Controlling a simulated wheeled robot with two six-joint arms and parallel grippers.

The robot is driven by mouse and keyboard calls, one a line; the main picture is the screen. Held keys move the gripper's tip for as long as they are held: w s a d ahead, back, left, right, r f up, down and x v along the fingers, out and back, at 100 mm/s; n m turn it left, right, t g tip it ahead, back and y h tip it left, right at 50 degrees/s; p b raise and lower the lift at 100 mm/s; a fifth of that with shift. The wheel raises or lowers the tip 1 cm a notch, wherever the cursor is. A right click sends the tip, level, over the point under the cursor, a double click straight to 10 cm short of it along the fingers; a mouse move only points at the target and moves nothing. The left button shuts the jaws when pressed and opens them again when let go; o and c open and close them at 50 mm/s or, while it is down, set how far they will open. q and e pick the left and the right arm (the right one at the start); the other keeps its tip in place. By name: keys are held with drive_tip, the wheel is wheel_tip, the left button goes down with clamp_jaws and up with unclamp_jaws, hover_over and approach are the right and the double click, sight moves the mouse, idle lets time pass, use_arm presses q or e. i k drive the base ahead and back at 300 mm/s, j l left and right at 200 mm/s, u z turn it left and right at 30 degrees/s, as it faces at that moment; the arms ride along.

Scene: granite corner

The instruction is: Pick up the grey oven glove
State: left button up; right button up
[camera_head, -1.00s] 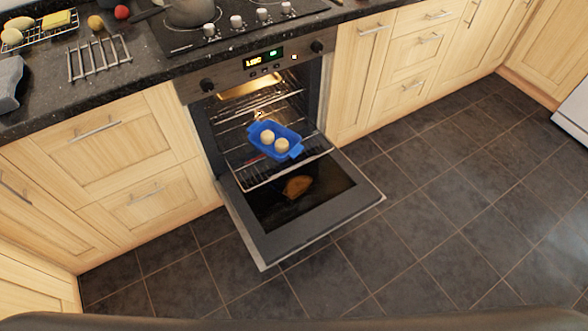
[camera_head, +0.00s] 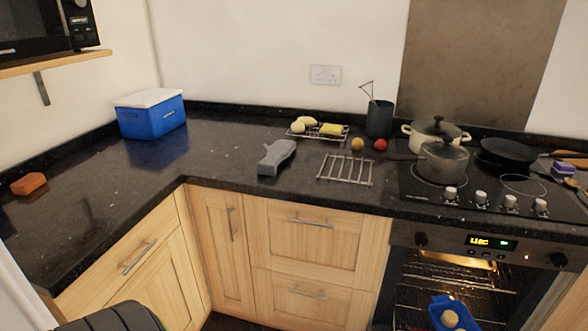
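The grey oven glove (camera_head: 277,156) lies on the black granite worktop (camera_head: 225,150), near its front edge and just right of the inner corner. It is left of the metal trivet rack. Neither gripper shows in the head view. A dark rounded shape at the bottom left edge cannot be made out as a gripper.
A trivet rack (camera_head: 345,169), a wire rack with food (camera_head: 318,131) and a utensil pot (camera_head: 379,118) stand near the glove. A blue cooler box (camera_head: 151,114) is at the back left. The oven door is open, with a blue dish (camera_head: 452,315) inside. Pans stand on the hob.

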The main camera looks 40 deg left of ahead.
sight(281, 149)
drive_tip(key=u, duration=1.6)
